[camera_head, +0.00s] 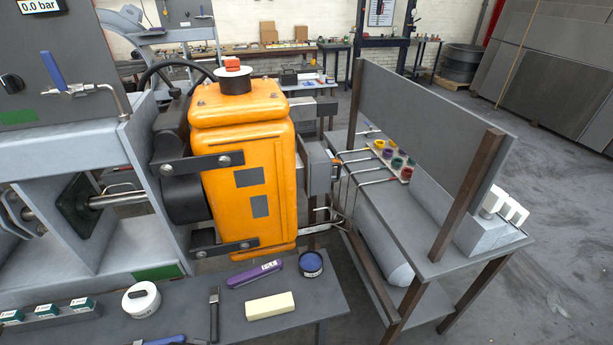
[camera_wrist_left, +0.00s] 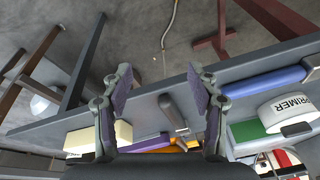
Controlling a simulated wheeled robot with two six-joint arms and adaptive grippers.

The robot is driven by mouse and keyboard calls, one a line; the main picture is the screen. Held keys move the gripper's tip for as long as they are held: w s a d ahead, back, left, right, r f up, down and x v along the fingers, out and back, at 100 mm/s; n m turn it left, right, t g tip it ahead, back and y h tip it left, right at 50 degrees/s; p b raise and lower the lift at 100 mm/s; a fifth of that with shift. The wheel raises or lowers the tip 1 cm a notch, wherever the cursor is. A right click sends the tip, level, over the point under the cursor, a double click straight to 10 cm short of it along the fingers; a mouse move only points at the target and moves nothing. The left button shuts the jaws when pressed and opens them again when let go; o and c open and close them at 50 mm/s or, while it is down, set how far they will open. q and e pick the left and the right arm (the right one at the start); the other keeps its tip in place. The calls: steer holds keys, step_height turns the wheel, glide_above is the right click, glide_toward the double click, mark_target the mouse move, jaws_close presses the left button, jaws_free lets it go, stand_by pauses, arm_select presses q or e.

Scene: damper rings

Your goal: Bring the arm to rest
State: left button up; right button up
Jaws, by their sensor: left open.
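My left gripper (camera_wrist_left: 160,92) shows only in the left wrist view. Its two fingers are spread wide with nothing between the pads. It hangs over the front bench, whose edge runs behind the fingers. My right gripper is in neither view. Several coloured rings, yellow, purple, green and red, sit on a pale holder (camera_head: 392,160) on the grey side table (camera_head: 428,242). The orange machine (camera_head: 245,160) stands upright in the middle of the head view.
The front bench (camera_head: 185,326) carries a purple-handled tool (camera_head: 254,273), a cream block (camera_head: 270,306), a dark round tin (camera_head: 311,263), a brush (camera_head: 214,315), a white PRIMER tin (camera_head: 141,300) and a blue-handled tool (camera_wrist_left: 265,81). Floor (camera_head: 560,270) at the right is clear.

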arm_select(q)
steer(key=s+a+f+g, duration=0.1)
steer(key=s+f, duration=0.3)
steer(key=f, duration=0.6)
steer(key=s+a+f, duration=0.1)
steer(key=s+f, duration=0.2)
steer(key=f, duration=0.7)
steer(key=s+f, duration=1.1)
steer(key=s, duration=0.4)
steer(key=shift+s+a+g+b, duration=0.2)
steer(key=shift+a+g+b, duration=0.1)
steer(key=shift+g+b, duration=0.1)
steer(key=shift+f+n, duration=0.1)
steer(key=shift+n, duration=0.2)
